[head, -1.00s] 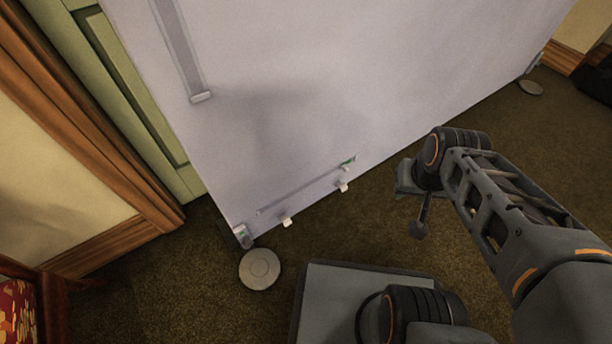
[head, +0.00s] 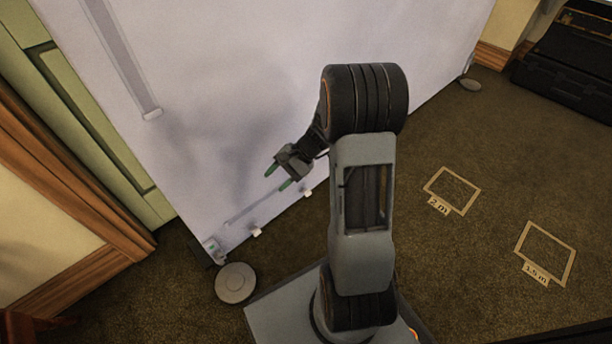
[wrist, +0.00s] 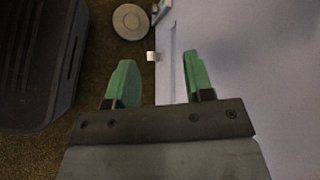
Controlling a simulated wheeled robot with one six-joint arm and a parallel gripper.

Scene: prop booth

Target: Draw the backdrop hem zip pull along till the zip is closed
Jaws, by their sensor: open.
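The pale backdrop (head: 220,90) hangs at a slant across the head view. The zip (head: 250,207) is a thin grey line near its lower hem; its right end is hidden behind my gripper. I cannot make out the zip pull in either current view. My gripper (head: 278,178), with green fingertips, is open and empty, over the right end of the zip. In the wrist view, my gripper's fingers (wrist: 158,78) are spread apart, with the zip strip (wrist: 172,50) running away between them toward the top.
White clips (head: 257,233) sit along the hem. A green and white piece (head: 212,246) is at the backdrop's lower left corner. A round grey foot (head: 236,283) stands on the carpet there. Floor markers (head: 452,190) lie at right, with a dark case (head: 570,65) beyond.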

